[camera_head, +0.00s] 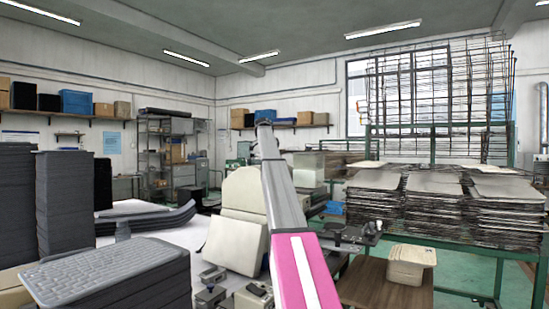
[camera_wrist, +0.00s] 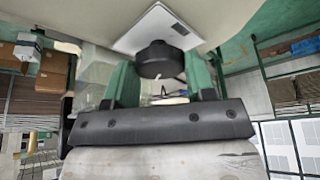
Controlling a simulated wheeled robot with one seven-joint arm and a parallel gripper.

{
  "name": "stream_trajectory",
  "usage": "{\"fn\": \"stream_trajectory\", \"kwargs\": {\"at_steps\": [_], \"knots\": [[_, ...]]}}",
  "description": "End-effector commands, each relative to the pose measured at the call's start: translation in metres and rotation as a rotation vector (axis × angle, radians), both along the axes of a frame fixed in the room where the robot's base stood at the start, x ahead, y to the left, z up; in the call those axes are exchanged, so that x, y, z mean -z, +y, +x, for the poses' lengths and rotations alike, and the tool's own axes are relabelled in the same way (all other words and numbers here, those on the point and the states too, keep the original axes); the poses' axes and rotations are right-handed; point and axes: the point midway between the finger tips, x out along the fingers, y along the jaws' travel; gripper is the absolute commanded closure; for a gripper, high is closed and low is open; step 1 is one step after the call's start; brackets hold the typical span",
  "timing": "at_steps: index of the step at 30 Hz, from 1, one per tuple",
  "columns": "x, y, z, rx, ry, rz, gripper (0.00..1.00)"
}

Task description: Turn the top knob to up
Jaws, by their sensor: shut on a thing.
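A black round knob (camera_wrist: 160,60) stands out from a small white plate (camera_wrist: 137,38) in the wrist view. A small pale mark shows on its lower right edge in the picture. My gripper (camera_wrist: 160,72) has its two green fingers on either side of the knob and is shut on it. Only this one knob shows, so I cannot tell its place among others. In the head view my arm reaches up and away, and neither the gripper nor the knob can be made out there.
The plate sits on a cream surface (camera_wrist: 85,15) in the wrist view. In the head view, cream padded blocks (camera_head: 240,247) stand just left of my arm. A grey tray stack (camera_head: 110,270) is at the lower left. Stacked sheets (camera_head: 440,205) fill a green rack at the right.

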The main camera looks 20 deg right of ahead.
Motion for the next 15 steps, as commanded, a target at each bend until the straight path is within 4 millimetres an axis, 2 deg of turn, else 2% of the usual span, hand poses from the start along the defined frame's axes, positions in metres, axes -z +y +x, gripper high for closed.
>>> {"fn": "stream_trajectory", "kwargs": {"at_steps": [6,15], "knots": [[-0.0001,-0.0001,0.0023,0.155,0.001,0.001,0.74],[0.0004,-0.0001,0.0025,0.281,0.001,0.001,0.74]]}}
